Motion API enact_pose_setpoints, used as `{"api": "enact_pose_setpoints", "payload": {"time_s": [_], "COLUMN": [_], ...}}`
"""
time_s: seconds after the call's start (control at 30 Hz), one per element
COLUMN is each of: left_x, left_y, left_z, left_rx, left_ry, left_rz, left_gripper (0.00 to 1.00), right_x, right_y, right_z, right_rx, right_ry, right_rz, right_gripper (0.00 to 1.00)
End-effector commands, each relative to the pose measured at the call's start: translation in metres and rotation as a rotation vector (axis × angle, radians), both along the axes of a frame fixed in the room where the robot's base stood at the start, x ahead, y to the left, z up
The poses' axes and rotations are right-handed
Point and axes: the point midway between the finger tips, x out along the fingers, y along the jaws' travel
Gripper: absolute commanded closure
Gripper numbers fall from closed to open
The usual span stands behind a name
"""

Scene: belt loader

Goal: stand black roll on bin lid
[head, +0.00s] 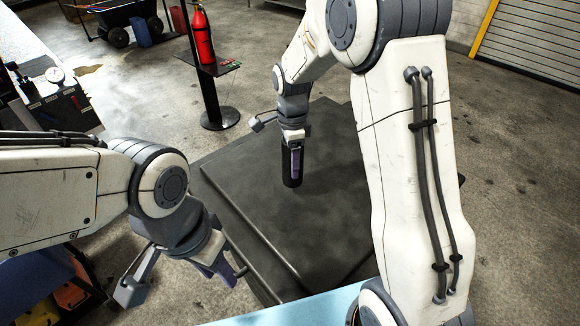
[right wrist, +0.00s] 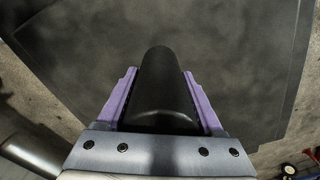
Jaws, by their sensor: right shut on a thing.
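The black roll (head: 292,178) is upright between the purple fingers of my right gripper (head: 296,160), over the dark bin lid (head: 330,215). My right gripper is shut on the roll; in the right wrist view the roll (right wrist: 165,80) sits between both fingers, with the lid (right wrist: 230,40) beyond its end. I cannot tell whether the roll's bottom touches the lid. My left gripper (head: 225,272) hangs at the lower left, beside the bin's near left edge and apart from the roll. Its purple finger pads show, but their gap is unclear.
A black cart (head: 125,15) is at the back left. A bench with a gauge (head: 55,75) is at the left. A light blue surface (head: 300,310) lies at the front.

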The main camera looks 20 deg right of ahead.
Motion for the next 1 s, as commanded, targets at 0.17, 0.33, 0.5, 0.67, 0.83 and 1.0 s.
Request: {"api": "enact_pose_setpoints", "payload": {"time_s": [0.17,0.33,0.5,0.67,0.83,1.0], "left_x": [0.0,0.0,0.0,0.0,0.0,0.0], "left_y": [0.0,0.0,0.0,0.0,0.0,0.0], "left_z": [0.01,0.02,0.019,0.018,0.017,0.017], "left_rx": [0.0,0.0,0.0,0.0,0.0,0.0], "left_ry": [0.0,0.0,0.0,0.0,0.0,0.0], "left_rz": [-0.001,-0.003,-0.003,-0.003,-0.003,-0.003], "left_gripper": [0.62,0.62,0.62,0.62,0.62,0.62], "right_x": [0.0,0.0,0.001,0.001,0.001,0.001], "right_y": [0.004,0.004,0.004,0.004,0.004,0.004], "right_z": [-0.014,-0.037,-0.043,-0.043,-0.045,-0.045], "right_rx": [-0.001,0.0,0.0,0.0,0.0,0.0], "right_ry": [0.004,0.002,-0.003,-0.002,-0.001,-0.001], "right_rz": [0.0,0.0,0.0,0.0,0.001,0.001], "right_gripper": [1.0,1.0,1.0,1.0,0.01,0.01]}}
